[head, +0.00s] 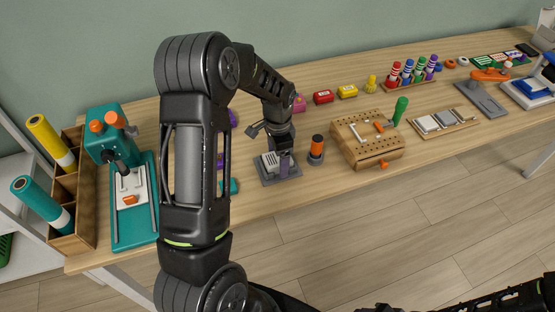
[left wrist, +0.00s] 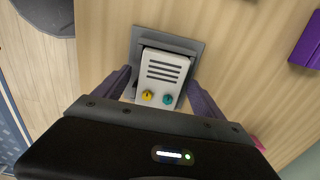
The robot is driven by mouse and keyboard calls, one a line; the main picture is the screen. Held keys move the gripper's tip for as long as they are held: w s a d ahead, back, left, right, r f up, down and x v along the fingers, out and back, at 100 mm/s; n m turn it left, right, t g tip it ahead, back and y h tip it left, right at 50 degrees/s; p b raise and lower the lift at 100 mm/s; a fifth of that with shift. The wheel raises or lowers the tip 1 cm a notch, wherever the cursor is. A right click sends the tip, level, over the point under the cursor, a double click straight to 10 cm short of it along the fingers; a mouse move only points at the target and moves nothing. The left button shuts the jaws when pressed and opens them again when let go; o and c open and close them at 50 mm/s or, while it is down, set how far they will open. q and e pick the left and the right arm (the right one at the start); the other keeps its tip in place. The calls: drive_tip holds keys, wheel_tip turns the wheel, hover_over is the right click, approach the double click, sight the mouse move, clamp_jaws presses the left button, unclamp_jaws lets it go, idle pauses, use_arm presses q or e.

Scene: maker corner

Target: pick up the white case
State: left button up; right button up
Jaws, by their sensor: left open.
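The white case (left wrist: 163,70) has dark slots and a yellow and a teal knob. It sits on a grey stand (left wrist: 190,45) in the left wrist view. In the head view the case (head: 270,159) shows on its grey base near the table's front edge, partly covered by my gripper. My left gripper (head: 279,160) points down at it. In the left wrist view its purple fingers (left wrist: 160,84) are open, one on each side of the case; whether they touch it I cannot tell. My right gripper is not visible.
A black and orange cylinder (head: 316,150) stands just right of the case, with a wooden pegboard block (head: 365,153) beyond. A teal machine (head: 115,160) is at the left. Purple pieces (head: 232,118) lie behind my arm. Red (head: 323,97) and yellow boxes (head: 347,92) sit farther back.

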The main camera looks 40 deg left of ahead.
sight(278, 158)
use_arm(q)
drive_tip(key=shift+c, duration=0.6)
drive_tip(key=c, duration=1.6)
wheel_tip(278, 158, up, 10)
drive_tip(key=shift+b, duration=0.75)
